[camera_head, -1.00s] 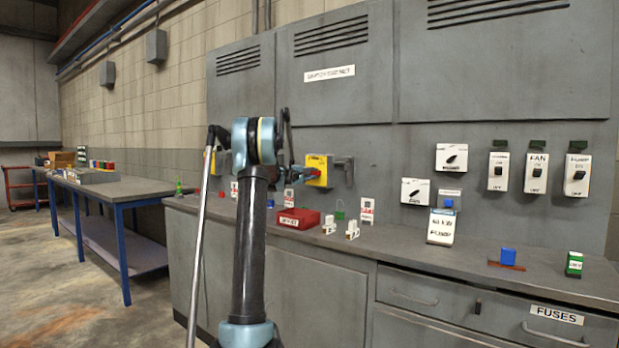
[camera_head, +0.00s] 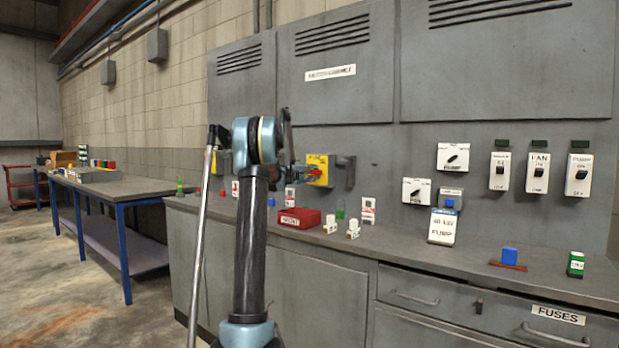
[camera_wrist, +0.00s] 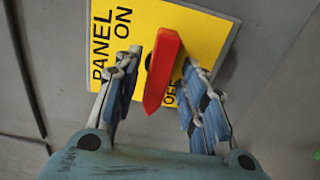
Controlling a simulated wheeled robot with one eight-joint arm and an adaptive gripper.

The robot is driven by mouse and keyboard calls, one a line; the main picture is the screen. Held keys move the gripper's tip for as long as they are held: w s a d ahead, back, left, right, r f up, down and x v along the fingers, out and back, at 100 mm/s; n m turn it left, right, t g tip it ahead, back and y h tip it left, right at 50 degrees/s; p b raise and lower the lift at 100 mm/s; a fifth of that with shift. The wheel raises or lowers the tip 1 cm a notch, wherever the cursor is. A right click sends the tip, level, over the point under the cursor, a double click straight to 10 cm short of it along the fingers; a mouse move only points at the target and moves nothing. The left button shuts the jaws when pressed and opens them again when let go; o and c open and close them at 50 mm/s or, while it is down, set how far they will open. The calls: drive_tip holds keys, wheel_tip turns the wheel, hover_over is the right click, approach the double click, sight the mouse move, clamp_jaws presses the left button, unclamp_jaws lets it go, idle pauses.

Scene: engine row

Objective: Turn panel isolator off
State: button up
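The panel isolator is a yellow plate (camera_wrist: 205,32) marked PANEL, ON and OFF, with a red handle (camera_wrist: 163,68). In the wrist view the handle runs nearly upright, its narrow end pointing down close to the OFF marking. In the head view the yellow isolator (camera_head: 318,179) is on the grey wall behind the bench. My gripper (camera_wrist: 163,105) is open, with one blue-padded finger on each side of the handle. A gap shows on the left; the right finger is very near the handle, and contact there cannot be told.
The bench top (camera_head: 400,244) below holds a red box (camera_head: 299,218), small white tagged items and a pump sign (camera_head: 443,226). Switches (camera_head: 538,172) are on the wall to the right. A blue-legged table (camera_head: 130,181) stands left.

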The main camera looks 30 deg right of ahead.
drive_tip(key=v, duration=1.2)
drive_tip(key=shift+w, duration=0.15)
